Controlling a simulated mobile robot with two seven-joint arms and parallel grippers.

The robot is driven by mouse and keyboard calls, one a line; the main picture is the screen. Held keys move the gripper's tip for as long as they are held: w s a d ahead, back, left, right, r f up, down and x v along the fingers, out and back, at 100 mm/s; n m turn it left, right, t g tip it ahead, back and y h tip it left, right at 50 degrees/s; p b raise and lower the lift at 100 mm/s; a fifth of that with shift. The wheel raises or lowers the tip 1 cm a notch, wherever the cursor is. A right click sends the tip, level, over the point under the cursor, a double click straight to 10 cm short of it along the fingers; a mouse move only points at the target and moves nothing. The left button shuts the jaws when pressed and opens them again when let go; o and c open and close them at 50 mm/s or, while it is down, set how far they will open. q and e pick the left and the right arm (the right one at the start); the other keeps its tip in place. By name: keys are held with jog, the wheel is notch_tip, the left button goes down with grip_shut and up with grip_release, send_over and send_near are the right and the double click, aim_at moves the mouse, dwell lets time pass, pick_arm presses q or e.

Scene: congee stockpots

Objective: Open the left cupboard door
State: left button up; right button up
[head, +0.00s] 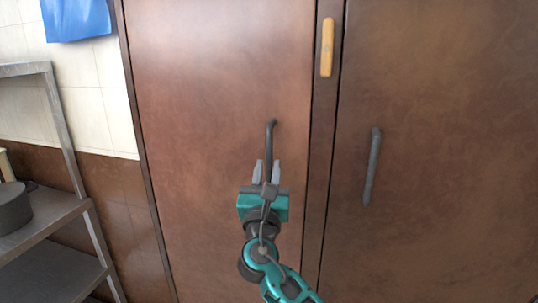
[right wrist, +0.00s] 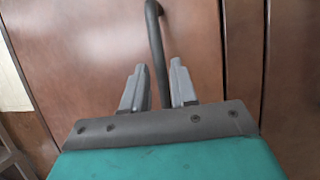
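The left cupboard door (head: 200,120) is reddish-brown and looks shut, flush with the frame. Its dark grey bar handle (head: 270,135) stands upright near the door's right side; its lower part is hidden behind my gripper. My right gripper (head: 266,170) is in front of the lower part of this handle. In the right wrist view the gripper's two grey fingers (right wrist: 157,85) are apart, with the handle (right wrist: 156,40) running down between them. I see a gap on each side of the handle. My left gripper is in neither view.
The right cupboard door (head: 440,150) with its own grey handle (head: 372,165) looks shut. A wooden piece (head: 327,47) is on the post between the doors. A metal shelf rack (head: 45,220) holding a dark round pot (head: 12,207) stands at the left. A blue sheet (head: 75,18) hangs on the tiled wall.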

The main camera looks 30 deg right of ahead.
aim_at(269, 159)
jog(key=shift+x, duration=2.35)
jog(key=shift+f, duration=0.1)
grip_shut()
